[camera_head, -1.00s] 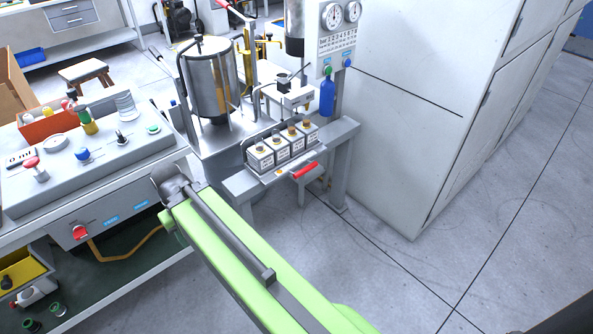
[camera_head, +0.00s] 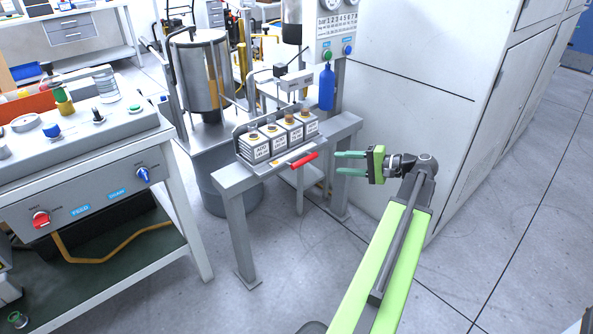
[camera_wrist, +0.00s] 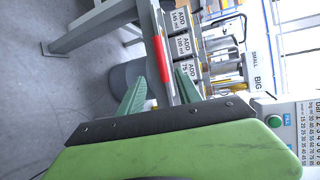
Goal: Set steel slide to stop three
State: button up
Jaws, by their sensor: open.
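A steel slide (camera_head: 262,172) with a red handle (camera_head: 303,161) sits along the front of a grey stand and carries several labelled white blocks (camera_head: 284,137) in a row. Which stop it rests at cannot be told. My gripper (camera_head: 338,163) is open, with two green fingers pointing left toward the red handle, a short gap to its right. In the wrist view the red handle (camera_wrist: 160,62) shows beyond and between the spread fingers (camera_wrist: 160,84). It is not held.
The grey stand (camera_head: 232,190) has legs below the slide. A steel tank (camera_head: 200,75) and a blue bottle (camera_head: 327,88) stand behind. A control bench (camera_head: 110,180) is at left, a large white cabinet (camera_head: 410,100) at right. Floor in front is clear.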

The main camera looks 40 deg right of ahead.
jog(key=b+x, duration=0.4)
jog(key=x, duration=1.2)
jog(key=shift+w, duration=0.45)
jog(key=c, duration=0.9)
